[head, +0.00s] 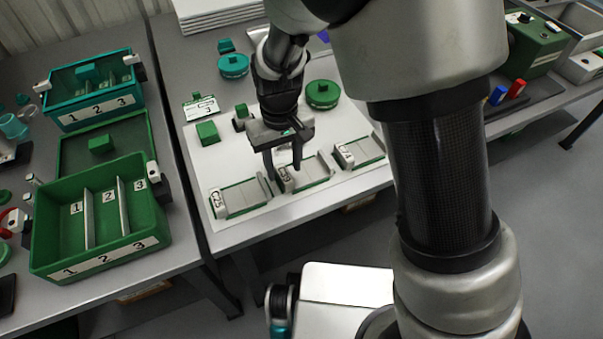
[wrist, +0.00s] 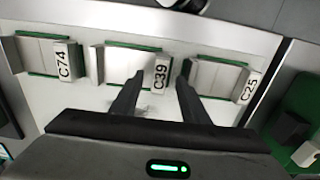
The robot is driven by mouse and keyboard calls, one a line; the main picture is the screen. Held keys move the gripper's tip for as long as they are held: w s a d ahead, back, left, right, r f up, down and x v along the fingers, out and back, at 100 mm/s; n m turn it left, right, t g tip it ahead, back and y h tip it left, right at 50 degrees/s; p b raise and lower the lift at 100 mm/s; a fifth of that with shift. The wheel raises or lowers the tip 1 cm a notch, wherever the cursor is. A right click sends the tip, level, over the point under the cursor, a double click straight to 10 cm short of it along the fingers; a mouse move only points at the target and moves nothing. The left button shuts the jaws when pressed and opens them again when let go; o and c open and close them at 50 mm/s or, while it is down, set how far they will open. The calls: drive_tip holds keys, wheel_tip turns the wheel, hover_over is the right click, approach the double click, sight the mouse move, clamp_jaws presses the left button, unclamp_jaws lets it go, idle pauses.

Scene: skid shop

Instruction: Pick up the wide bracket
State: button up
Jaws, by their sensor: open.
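Three grey brackets with green edges lie in a row on a white mat (head: 262,150). They are labelled C25 (head: 242,198), C39 (head: 312,172) and C74 (head: 366,151). All look alike in shape, and I cannot tell which is the wide one. My gripper (head: 284,172) points down at C39 and is open. In the wrist view, my gripper's fingers (wrist: 160,79) stand on either side of the upright C39 label plate (wrist: 159,74). The right finger is close to the end of C25 (wrist: 217,76). I cannot tell whether the fingers touch anything.
Green (head: 105,248) and teal (head: 97,107) bins with numbered compartments stand on the left table. Round green (head: 322,95) and teal (head: 233,66) lidded pieces and a small green block (head: 207,132) sit behind the brackets. The mat's front strip is clear.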

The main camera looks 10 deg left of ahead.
wheel_tip(320, 180, down, 3)
drive_tip(key=shift+r, duration=0.3)
clamp_jaws()
